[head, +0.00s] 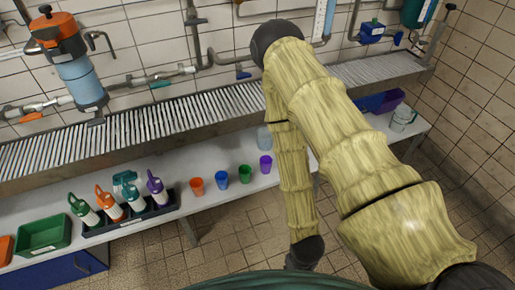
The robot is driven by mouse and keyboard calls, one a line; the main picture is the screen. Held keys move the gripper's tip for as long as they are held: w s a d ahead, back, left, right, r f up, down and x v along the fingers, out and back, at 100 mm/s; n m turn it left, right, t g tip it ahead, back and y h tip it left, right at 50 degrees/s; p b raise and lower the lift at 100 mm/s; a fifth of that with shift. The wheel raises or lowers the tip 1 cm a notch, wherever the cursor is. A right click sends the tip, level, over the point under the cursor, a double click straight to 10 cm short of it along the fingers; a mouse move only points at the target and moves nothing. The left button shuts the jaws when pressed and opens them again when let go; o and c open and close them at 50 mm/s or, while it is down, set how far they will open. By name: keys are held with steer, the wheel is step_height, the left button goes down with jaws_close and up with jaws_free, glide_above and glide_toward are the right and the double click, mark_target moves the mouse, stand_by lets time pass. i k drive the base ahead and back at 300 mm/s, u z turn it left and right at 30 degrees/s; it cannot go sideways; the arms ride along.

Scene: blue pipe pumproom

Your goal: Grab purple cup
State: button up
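The purple cup (265,166) stands upright on the white shelf (238,200), the rightmost of a row of small coloured cups. It is just left of my forearm and is not covered by it. My arm folds down in front of the shelf, to the right of the cup. Its dark wrist end is low in the picture, below the shelf and apart from the cup. The gripper fingers do not show; they are past the wrist, hidden or out of the picture.
Green (245,174), blue (221,180) and orange (196,186) cups stand left of the purple one. A clear container (264,138) is behind it. A slatted ledge (150,122) runs above.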

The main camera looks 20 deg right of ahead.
mark_target(266, 161)
steer(key=u, duration=0.05)
steer(key=k, duration=0.5)
steer(key=z, duration=0.95)
steer(key=i, duration=0.75)
steer(key=u, duration=0.9)
